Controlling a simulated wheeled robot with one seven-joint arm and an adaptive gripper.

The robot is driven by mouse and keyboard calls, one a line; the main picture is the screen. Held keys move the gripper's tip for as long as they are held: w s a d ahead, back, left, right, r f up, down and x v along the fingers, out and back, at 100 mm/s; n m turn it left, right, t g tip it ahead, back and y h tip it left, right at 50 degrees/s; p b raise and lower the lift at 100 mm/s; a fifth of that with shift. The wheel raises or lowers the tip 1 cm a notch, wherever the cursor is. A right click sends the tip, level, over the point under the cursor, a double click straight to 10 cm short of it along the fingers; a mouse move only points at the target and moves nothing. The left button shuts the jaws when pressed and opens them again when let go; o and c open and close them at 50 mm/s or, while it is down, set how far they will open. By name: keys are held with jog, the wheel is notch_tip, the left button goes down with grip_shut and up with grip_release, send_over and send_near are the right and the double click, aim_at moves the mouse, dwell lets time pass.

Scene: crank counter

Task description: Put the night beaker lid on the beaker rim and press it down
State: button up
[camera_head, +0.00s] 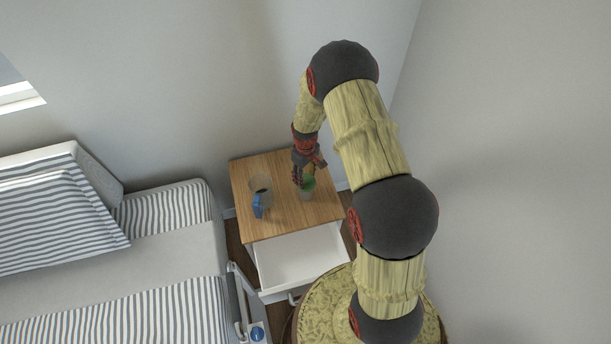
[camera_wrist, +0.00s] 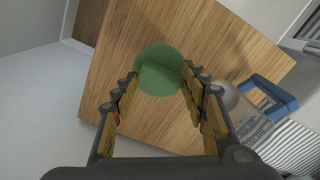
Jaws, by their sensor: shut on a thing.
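The green beaker lid (camera_head: 309,183) is in my gripper (camera_head: 302,183), above the right part of the wooden tabletop. The wrist view shows the lid (camera_wrist: 158,68) as a round green disc with a raised grip between my fingertips (camera_wrist: 163,88).
The table's white drawer (camera_head: 300,257) is pulled open at the front. A bed (camera_head: 165,240) is at left; walls are behind and right.

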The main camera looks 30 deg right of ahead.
aim_at(305, 177)
jog(key=o, duration=1.1)
jog(key=shift+c, duration=0.2)
jog(key=shift+o, duration=0.4)
notch_tip(305, 177, up, 12)
